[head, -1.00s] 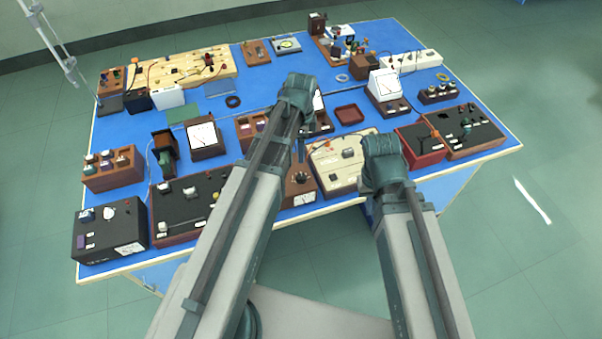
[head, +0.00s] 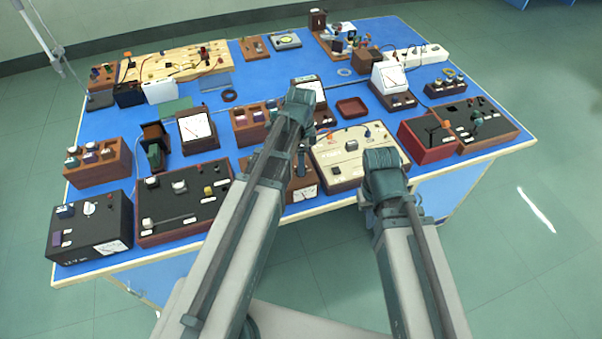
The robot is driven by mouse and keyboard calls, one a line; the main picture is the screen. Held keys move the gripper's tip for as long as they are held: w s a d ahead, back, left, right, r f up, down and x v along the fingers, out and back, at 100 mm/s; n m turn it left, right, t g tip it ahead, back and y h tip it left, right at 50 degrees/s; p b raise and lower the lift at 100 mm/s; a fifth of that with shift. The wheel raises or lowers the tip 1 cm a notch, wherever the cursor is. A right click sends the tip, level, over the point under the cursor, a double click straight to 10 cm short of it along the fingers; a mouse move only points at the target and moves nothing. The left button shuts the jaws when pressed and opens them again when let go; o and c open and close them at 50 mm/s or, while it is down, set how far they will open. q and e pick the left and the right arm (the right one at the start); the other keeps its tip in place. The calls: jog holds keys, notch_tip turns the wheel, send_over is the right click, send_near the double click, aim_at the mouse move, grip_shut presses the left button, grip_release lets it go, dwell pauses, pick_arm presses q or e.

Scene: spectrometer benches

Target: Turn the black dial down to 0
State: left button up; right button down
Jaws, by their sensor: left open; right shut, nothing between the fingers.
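A small brown box (head: 304,190) with a white meter face stands at the near edge of the table, in the middle. The black dial on its top shows in the earlier frame; now my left arm and gripper cover it. My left gripper (head: 301,163) points down over this box and is open; its fingers are small, and I cannot tell whether they touch the dial. My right gripper (head: 366,196) is shut and empty at the near table edge, right of the box, mostly hidden behind its own wrist.
A cream panel box (head: 350,172) stands close to the right of the brown box. A long black panel (head: 185,200) lies to the left, with a black power box (head: 92,228) beyond it. A red box (head: 428,140) stands at the right. The blue table (head: 275,85) is crowded.

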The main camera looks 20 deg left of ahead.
pick_arm(q)
notch_tip(320, 180, down, 3)
jog(key=shift+r+b, duration=0.2)
jog(key=shift+b, duration=0.55)
pick_arm(e)
notch_tip(320, 180, down, 2)
jog(key=shift+f, duration=0.25)
pick_arm(q)
jog(key=shift+r, duration=0.1)
grip_shut()
